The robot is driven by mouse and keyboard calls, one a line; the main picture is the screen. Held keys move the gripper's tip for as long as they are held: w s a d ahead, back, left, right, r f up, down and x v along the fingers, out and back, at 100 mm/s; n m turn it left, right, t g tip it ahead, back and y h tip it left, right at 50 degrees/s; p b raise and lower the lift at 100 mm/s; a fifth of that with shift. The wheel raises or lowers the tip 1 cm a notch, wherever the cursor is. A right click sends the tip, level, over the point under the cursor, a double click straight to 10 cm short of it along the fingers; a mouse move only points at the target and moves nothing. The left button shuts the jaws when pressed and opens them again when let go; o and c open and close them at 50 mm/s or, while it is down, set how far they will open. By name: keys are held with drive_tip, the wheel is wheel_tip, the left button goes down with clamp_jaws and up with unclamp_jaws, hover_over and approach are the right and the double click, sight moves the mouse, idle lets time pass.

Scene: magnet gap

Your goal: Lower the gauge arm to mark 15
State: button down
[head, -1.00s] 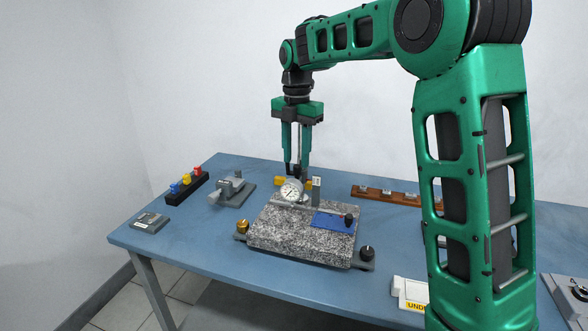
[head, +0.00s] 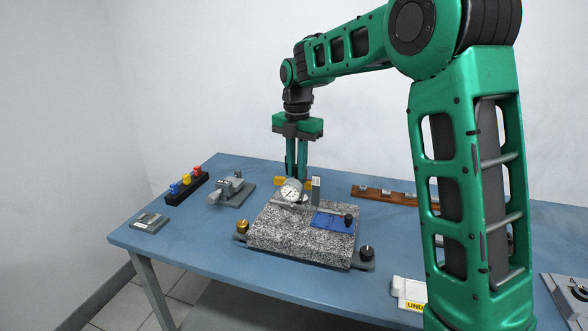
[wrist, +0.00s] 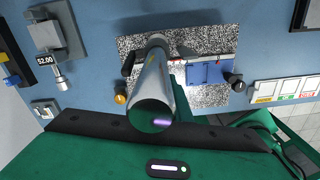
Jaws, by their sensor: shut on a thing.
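The dial gauge (head: 291,191) stands over a speckled granite plate (head: 275,238), its white face towards the head camera. A small upright tab (head: 315,186) stands to its right; I cannot read any mark on it. My gripper (head: 297,176) points straight down behind the dial, its fingers close together. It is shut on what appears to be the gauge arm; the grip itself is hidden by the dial. In the wrist view a silver post (wrist: 153,90) rises towards the camera between the fingers and covers the middle of the grip. The granite plate also shows there (wrist: 210,94).
A blue pad (head: 333,221) with a dark knob lies on the granite's right. A brass knob (head: 242,226) and a black knob (head: 367,251) flank the plate. A grey device (head: 231,190) and a black rack (head: 187,188) stand left, a brown rail (head: 385,195) behind right.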

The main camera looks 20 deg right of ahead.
drive_tip(key=shift+a+f, duration=0.1)
drive_tip(key=shift+f, duration=0.6)
drive_tip(key=c, duration=1.7)
unclamp_jaws()
drive_tip(key=shift+w+f, duration=0.1)
drive_tip(key=shift+o, duration=0.2)
drive_tip(key=shift+r, duration=0.2)
wheel_tip(320, 180, up, 10)
drive_tip(key=shift+r, duration=0.25)
